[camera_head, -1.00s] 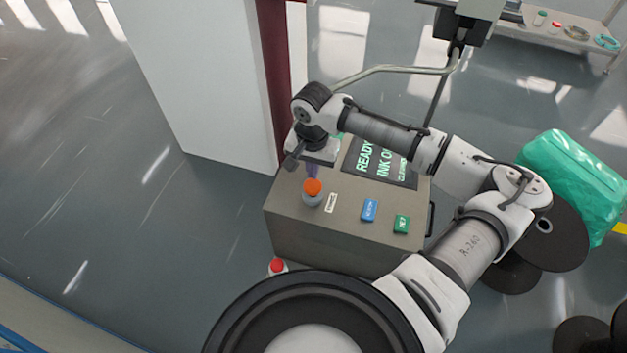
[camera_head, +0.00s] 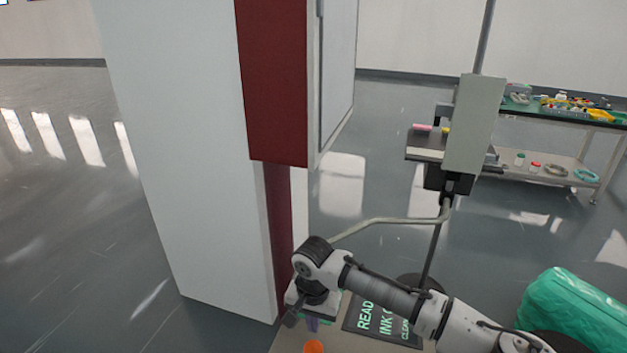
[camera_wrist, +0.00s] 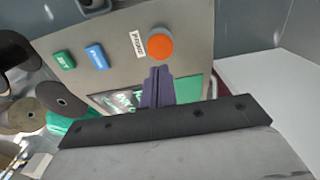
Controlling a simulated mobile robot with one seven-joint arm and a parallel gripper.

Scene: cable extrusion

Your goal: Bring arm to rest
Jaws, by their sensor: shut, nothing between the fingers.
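My arm reaches across the lower right of the head view, bent at the wrist over the grey machine box (camera_head: 290,338). My gripper (camera_head: 313,325) points down near the box's orange button (camera_head: 313,347). In the wrist view my gripper's purple fingers (camera_wrist: 158,72) are together with nothing between them. Their tips appear just short of the orange button (camera_wrist: 159,43); whether they touch it is unclear. Blue (camera_wrist: 97,56) and green (camera_wrist: 65,60) buttons sit beside it. The box's display (camera_head: 383,320) shows "READY" and "INK", partly covered by my arm.
A white and dark red column (camera_head: 180,150) stands close left of the gripper. A bent pipe (camera_head: 385,222) and a grey printer head on a stand (camera_head: 475,125) are behind the arm. A green wrapped bundle (camera_head: 575,310) lies at right. A cart (camera_head: 550,172) stands behind.

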